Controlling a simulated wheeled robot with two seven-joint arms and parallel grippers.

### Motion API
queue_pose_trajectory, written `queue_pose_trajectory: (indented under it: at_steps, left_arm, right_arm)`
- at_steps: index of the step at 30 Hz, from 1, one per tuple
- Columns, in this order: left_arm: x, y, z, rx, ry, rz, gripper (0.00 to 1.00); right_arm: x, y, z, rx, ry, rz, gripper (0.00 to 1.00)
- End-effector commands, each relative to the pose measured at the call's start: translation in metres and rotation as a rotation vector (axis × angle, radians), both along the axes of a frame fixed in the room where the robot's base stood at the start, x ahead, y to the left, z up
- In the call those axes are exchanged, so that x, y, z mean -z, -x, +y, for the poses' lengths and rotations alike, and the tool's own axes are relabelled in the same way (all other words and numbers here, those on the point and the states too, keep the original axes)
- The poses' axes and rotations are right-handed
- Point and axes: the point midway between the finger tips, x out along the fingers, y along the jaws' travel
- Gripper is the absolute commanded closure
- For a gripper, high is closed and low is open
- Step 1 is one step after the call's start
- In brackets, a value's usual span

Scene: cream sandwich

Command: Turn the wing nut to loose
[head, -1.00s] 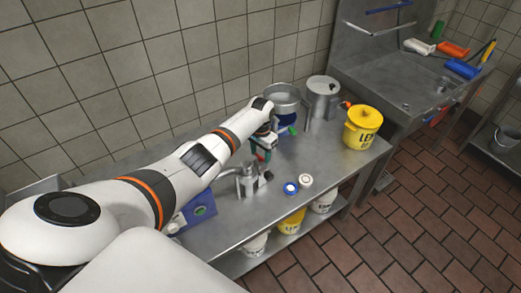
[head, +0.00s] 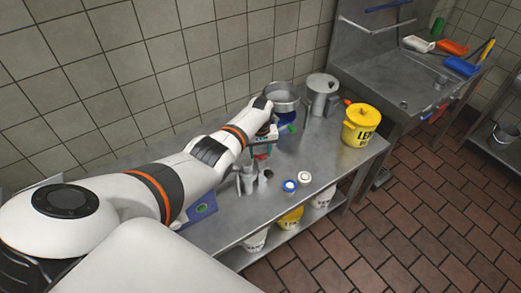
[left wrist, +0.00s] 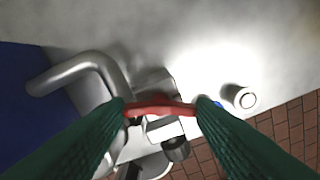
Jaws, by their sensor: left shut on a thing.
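The red wing nut (left wrist: 160,108) lies between the two green fingers of my left gripper (left wrist: 161,104) in the left wrist view. The gripper is shut on it, with one finger at each end. Beneath it is a metal machine with a bent grey pipe (left wrist: 75,72). In the head view, my left gripper (head: 262,152) is over the metal machine (head: 247,178) on the steel table. My arm and wrist hide part of this machine there. The right gripper is not in view.
A steel pot (head: 282,97) and a lidded steel can (head: 321,92) stand behind the gripper. A yellow bucket (head: 361,125) is at the table's right end. Two small round containers, blue-and-white (head: 289,186) and white (head: 304,178), stand near the front edge. Table between them and the bucket is clear.

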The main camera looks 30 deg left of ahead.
Motion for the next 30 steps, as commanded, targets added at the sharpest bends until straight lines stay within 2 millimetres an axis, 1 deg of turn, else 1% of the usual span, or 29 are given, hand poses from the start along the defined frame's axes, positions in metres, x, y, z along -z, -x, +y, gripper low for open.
queue_pose_trajectory:
  at_steps: [1,6,12,27,28,29,30]
  left_arm:
    - [-0.0029,-0.0021,0.0006,-0.030,-0.001,-0.006,0.73]
    - [-0.0025,-0.0021,0.0006,-0.115,-0.002,-0.006,0.73]
    - [-0.0025,-0.0023,0.0006,-0.170,-0.002,-0.007,0.73]
    - [-0.0027,-0.0027,0.0010,-0.188,-0.002,-0.008,0.73]
    - [-0.0028,-0.0027,0.0010,-0.188,-0.002,-0.008,0.48]
    - [-0.0027,-0.0026,0.0009,-0.188,-0.002,-0.008,0.44]
    - [-0.0027,-0.0026,0.0010,-0.188,-0.002,-0.008,0.41]
  right_arm:
    - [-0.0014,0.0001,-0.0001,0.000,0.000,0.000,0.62]
    - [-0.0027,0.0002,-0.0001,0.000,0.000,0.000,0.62]
    - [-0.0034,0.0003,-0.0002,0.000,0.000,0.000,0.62]
    - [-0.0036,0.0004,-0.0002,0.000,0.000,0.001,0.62]
    - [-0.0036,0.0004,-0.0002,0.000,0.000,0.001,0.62]
    - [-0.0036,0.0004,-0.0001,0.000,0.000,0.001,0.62]
    - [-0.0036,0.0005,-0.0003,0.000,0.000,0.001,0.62]
